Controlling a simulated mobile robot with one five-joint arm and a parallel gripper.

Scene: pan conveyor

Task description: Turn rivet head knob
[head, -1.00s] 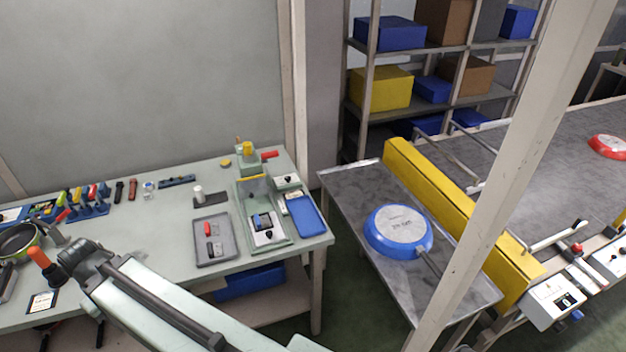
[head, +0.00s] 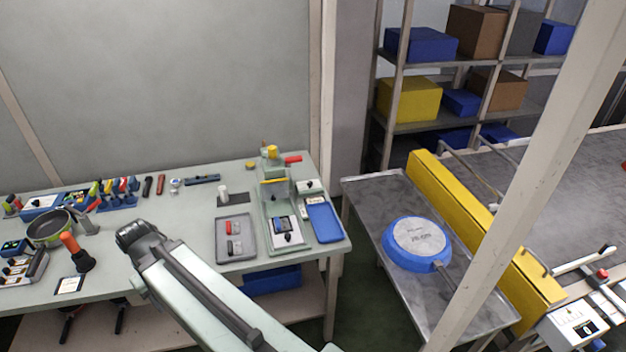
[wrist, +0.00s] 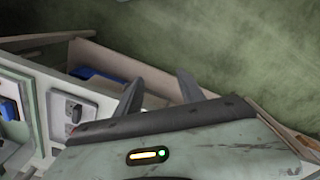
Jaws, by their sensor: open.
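A green riveting fixture (head: 262,213) stands at the right of the workbench, with a yellow-topped head and a red handle at its back. A small white box with a dark knob (head: 308,186) is beside it. Another dark knob on a white plate sits at the fixture's front (head: 287,236). I cannot tell which is the rivet head knob. In the wrist view, my gripper (wrist: 158,92) has two dark fingers spread apart with nothing between them. A pale panel with a dark fitting (wrist: 73,109) is left of the fingers, apart from them. The gripper cannot be made out in the head view.
A grey tray (head: 236,256) and a blue tray (head: 324,223) flank the fixture. A metal table with a blue pan (head: 418,243) stands right, beside a yellow conveyor guard (head: 480,225). A pale post (head: 520,190) crosses the right side. Tools and a green pan (head: 48,228) lie left.

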